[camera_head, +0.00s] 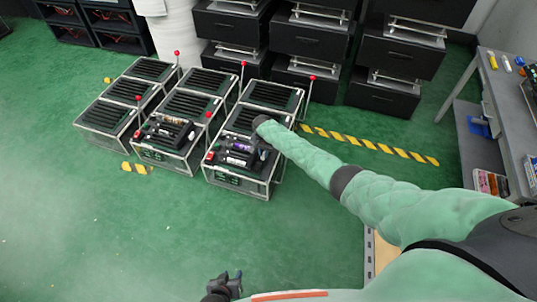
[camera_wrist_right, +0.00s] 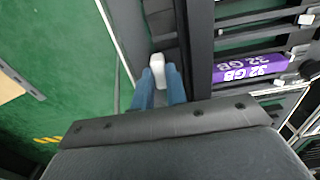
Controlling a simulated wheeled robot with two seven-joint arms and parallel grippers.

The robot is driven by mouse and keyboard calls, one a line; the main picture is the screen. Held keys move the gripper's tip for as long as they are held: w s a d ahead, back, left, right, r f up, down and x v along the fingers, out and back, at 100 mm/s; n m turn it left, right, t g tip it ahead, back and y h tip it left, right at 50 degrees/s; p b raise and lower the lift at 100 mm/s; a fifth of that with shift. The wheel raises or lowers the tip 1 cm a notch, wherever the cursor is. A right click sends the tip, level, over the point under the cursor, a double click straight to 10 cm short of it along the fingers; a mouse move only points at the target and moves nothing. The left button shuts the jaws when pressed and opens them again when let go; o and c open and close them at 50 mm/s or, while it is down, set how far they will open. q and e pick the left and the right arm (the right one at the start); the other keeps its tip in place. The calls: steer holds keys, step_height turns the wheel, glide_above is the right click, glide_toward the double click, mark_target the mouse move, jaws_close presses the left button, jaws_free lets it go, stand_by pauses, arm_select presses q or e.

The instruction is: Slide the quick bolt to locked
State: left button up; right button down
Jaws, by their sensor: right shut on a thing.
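My right gripper shows in the right wrist view (camera_wrist_right: 158,88), its two blue fingertips closed on a small white knob (camera_wrist_right: 157,62). I take this knob to be the quick bolt's handle; it sits beside a dark rail. Whether the bolt is in its locked position cannot be told. In the head view my right arm reaches to the front right lever fixture (camera_head: 238,178), and the hand hides part of it. My left gripper (camera_head: 228,284) is low at the bottom edge, away from the fixtures; its finger gap is unclear.
A purple "32 GB" module (camera_wrist_right: 250,68) lies right of the fingers in the right wrist view. Neighbouring fixtures with red-tipped levers stand left, including one (camera_head: 165,143). A grey workbench (camera_head: 505,90) is at the right. Green floor (camera_head: 80,230) is open at lower left.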

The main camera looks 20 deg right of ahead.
steer(key=shift+w+a+r, duration=0.1)
steer(key=shift+w+a, duration=0.05)
steer(key=c, duration=1.4)
jaws_free()
steer(key=shift+a, duration=0.1)
steer(key=shift+r, duration=0.2)
step_height(320, 180, up, 6)
steer(key=shift+f+p, duration=0.1)
steer(key=shift+p, duration=0.7)
steer(key=shift+r, duration=0.7)
